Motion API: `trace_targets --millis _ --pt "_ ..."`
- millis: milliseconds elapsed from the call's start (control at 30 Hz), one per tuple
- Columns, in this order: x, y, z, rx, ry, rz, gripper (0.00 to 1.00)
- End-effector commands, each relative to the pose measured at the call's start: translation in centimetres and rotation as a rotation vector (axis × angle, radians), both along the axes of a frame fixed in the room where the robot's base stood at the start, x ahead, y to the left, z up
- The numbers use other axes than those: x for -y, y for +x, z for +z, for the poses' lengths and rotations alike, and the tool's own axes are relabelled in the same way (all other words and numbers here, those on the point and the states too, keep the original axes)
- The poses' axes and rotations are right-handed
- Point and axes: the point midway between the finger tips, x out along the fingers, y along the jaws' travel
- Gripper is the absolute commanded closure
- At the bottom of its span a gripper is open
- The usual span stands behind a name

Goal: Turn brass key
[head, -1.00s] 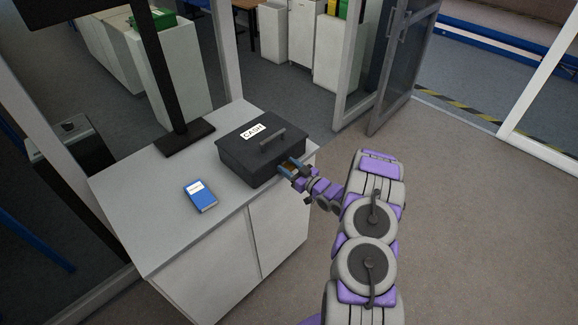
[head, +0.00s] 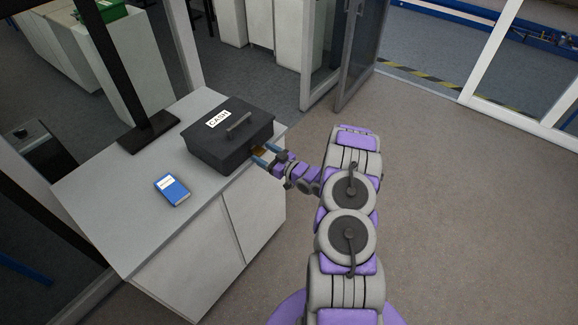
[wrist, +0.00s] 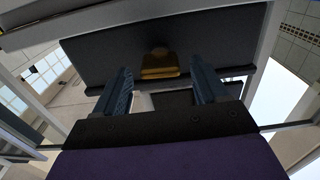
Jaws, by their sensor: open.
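A black cash box (head: 215,143) with a CASH label and a lid handle sits on the white cabinet. The brass key (head: 258,150) sticks out of the box's front side; in the wrist view the key (wrist: 160,62) is a flat gold piece beneath a dark round spot on the black wall. My gripper (head: 268,155) is at the box's front. In the wrist view my gripper (wrist: 161,86) is open, with one blue finger on each side of the key's line. The key lies just beyond the fingertips, and I see gaps between it and both fingers.
A white cabinet (head: 140,205) carries the box. A blue book (head: 171,190) lies on its top to the left, and a black stand base (head: 148,132) is behind. A glass door (head: 357,50) stands beyond. The floor to the right is clear.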

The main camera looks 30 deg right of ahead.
Motion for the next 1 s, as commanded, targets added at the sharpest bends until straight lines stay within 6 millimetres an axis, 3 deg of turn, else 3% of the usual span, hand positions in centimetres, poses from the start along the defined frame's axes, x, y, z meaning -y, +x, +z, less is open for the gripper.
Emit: trace_targets --millis 600,800,1000 --pt "4.1 -10.4 -0.1 -0.002 -0.002 -0.003 0.28" --pt "4.9 -12.5 -0.1 -0.001 -0.003 -0.003 0.28" --pt "5.0 -13.3 -0.1 0.000 -0.003 -0.001 0.28"
